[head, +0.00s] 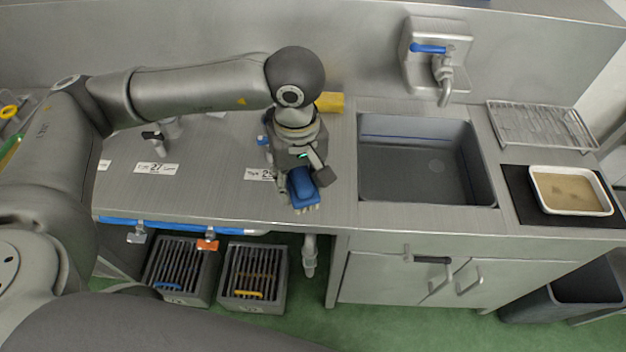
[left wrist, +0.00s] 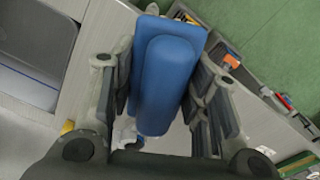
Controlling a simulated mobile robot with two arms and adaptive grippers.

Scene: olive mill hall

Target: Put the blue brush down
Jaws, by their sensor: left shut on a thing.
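The blue brush (head: 303,187) is in my left gripper (head: 305,176), over the front part of the steel counter, left of the sink. In the left wrist view the brush's blue back (left wrist: 165,75) fills the space between the two fingers (left wrist: 160,100), which are shut on it from both sides. Pale bristles show at its lower edge in the head view. I cannot tell whether the bristles touch the counter. My right gripper is not in view.
A grey sink (head: 425,192) lies right of the brush, below a wall tap (head: 444,80). A wire rack (head: 540,125) and a cream tray (head: 570,208) on a dark mat stand further right. A yellow block (head: 330,102) lies behind my gripper. Slotted crates (head: 252,304) stand below the counter.

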